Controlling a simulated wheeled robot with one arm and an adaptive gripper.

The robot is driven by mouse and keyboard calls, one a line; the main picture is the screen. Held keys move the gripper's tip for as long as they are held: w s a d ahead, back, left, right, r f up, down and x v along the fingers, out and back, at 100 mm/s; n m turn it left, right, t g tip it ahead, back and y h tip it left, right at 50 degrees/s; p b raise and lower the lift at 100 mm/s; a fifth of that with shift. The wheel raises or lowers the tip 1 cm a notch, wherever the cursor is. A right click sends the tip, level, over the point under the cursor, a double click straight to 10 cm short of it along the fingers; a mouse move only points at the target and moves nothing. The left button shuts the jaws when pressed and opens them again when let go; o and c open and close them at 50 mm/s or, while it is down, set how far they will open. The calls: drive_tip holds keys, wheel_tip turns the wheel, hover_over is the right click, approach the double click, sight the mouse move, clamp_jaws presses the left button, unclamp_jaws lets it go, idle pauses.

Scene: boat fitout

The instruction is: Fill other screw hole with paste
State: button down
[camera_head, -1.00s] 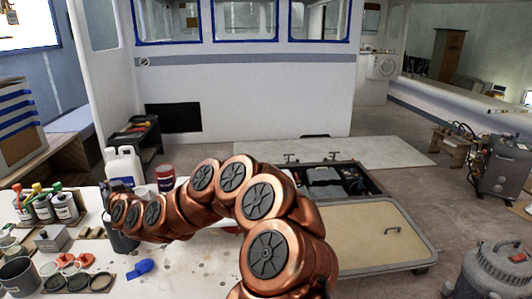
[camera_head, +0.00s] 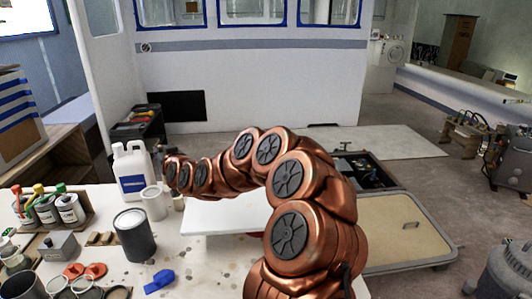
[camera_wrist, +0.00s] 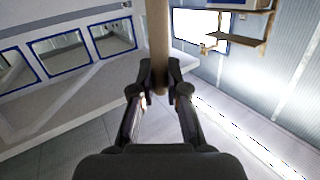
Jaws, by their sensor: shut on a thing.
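My gripper (camera_wrist: 158,82) is shut on a tan wooden stick (camera_wrist: 157,40) in the wrist view. The stick runs up and out of the top of that picture, so its far end is hidden. A white panel (camera_head: 225,216) lies on the bench, partly covered by my arm. A dark grey can (camera_head: 137,240) with a pale top stands left of the panel. No screw hole or paste can be made out clearly.
A white jug (camera_head: 132,178) and a light cup (camera_head: 154,203) stand behind the can. A blue object (camera_head: 159,282) lies at the front.

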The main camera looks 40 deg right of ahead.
drive_tip(key=s+d+f+m+g+h+b, duration=0.15)
drive_tip(key=s+d, duration=0.35)
drive_tip(key=d, duration=0.5)
drive_tip(key=s+d+f+h, duration=0.2)
drive_tip(key=s+d, duration=0.3)
drive_tip(key=d, duration=0.6)
drive_tip(key=s+d+f+m+h+b, duration=0.15)
drive_tip(key=s+d, duration=0.35)
drive_tip(key=d, duration=0.5)
wheel_tip(320, 180, down, 6)
drive_tip(key=n, duration=0.1)
drive_tip(key=shift+s+b, duration=0.15)
drive_tip(key=shift+b, duration=0.3)
drive_tip(key=shift+a+f+b, duration=0.15)
drive_tip(key=shift+f+b, duration=0.6)
idle(1.5)
wheel_tip(320, 180, up, 7)
drive_tip(key=p, duration=0.2)
idle(0.8)
drive_tip(key=shift+r, duration=0.1)
idle(0.4)
